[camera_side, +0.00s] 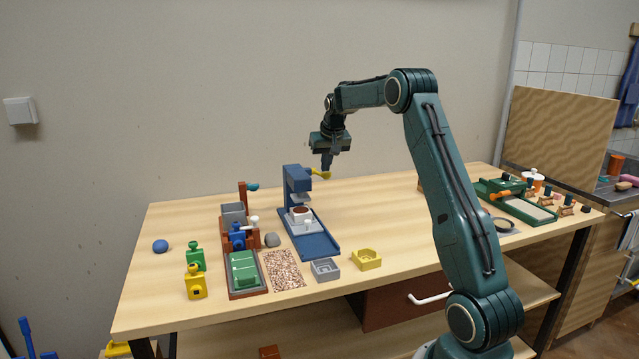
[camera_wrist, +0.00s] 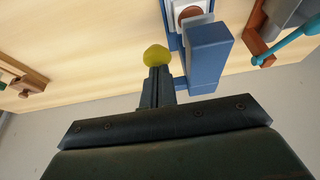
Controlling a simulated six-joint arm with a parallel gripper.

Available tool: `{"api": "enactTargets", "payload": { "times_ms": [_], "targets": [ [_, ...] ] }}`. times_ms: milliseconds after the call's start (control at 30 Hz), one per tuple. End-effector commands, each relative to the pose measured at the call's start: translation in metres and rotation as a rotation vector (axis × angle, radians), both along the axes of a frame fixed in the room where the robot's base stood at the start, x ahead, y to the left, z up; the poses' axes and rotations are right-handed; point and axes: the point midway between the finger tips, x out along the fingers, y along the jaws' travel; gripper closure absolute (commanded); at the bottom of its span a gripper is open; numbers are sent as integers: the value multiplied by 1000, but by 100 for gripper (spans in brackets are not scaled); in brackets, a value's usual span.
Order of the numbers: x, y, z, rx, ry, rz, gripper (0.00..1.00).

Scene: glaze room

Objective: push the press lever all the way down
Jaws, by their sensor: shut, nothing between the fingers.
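The blue press (camera_side: 297,183) stands upright on its blue base near the middle of the table. Its yellow lever (camera_side: 318,173) sticks out to the right from the upper part of the column and lies close to level. My gripper (camera_side: 327,167) is shut and empty, pointing down at the outer end of the lever. In the wrist view the yellow lever knob (camera_wrist: 156,55) shows just beyond my shut fingertips (camera_wrist: 158,72); I cannot tell whether they touch. The press column (camera_wrist: 208,55) is to the right there. A reddish-brown piece in a pale holder (camera_side: 300,213) sits under the press head.
Left of the press is a brown-framed fixture (camera_side: 243,235) with blue and grey parts. A grey box (camera_side: 325,269) and a yellow box (camera_side: 366,259) lie in front. A green fixture (camera_side: 515,200) is far right. The table right of the press is clear.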

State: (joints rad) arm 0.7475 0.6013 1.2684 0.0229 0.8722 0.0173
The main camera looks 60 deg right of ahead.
Motion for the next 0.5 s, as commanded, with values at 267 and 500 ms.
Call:
{"api": "enactTargets", "payload": {
  "times_ms": [267,500],
  "targets": [
    [0,0,18,0,0,0,100],
    [0,0,32,-1,-1,0,100]
  ]
}}
